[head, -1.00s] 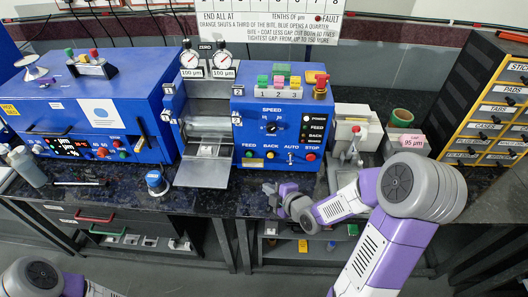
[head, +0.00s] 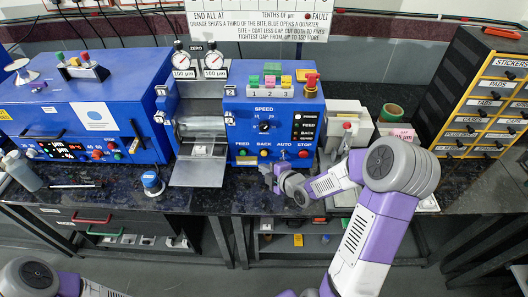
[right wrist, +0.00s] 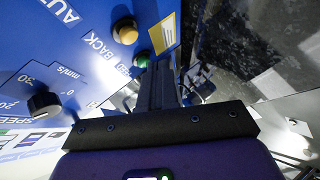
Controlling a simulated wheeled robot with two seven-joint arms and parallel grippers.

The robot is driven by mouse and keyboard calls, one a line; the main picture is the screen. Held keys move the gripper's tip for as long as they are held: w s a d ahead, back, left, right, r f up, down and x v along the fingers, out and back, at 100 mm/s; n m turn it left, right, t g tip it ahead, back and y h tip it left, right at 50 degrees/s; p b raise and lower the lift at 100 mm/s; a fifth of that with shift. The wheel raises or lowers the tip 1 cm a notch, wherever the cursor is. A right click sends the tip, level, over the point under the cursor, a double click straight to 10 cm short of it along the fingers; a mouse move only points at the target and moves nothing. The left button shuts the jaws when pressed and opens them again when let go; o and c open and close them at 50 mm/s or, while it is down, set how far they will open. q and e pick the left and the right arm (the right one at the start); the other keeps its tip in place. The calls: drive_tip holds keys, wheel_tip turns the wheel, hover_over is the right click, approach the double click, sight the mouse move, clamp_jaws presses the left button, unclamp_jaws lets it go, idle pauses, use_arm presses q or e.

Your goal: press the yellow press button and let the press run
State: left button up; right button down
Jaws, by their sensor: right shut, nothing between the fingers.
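The blue machine (head: 290,120) stands in the middle of the bench. Its front carries a row of round buttons labelled FEED, BACK, AUTO and STOP. The yellow button (head: 264,152) is at BACK; it also shows in the right wrist view (right wrist: 125,31), beside a green button (right wrist: 141,59). My right gripper (head: 280,167) is low in front of the panel, near the AUTO and BACK buttons. Its narrow fingers (right wrist: 158,75) are shut and empty, apart from the yellow button in the wrist view. Contact with the panel cannot be told. My left gripper is out of view.
A metal tray (head: 197,172) juts from the machine's left part. A small blue knob-topped unit (head: 152,183) stands left of it. A white device (head: 345,120) stands to the right, before a drawer cabinet (head: 485,92). The bench front between tray and right arm is clear.

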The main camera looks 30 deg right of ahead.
sight(264, 153)
drive_tip(key=shift+w+d, duration=0.35)
drive_tip(key=shift+w, duration=0.25)
drive_tip(key=shift+w+d, duration=0.35)
drive_tip(key=shift+w, duration=0.2)
idle(1.3)
drive_tip(key=shift+w+d+b, duration=0.25)
drive_tip(key=shift+w+b, duration=0.1)
drive_tip(key=shift+b, duration=0.05)
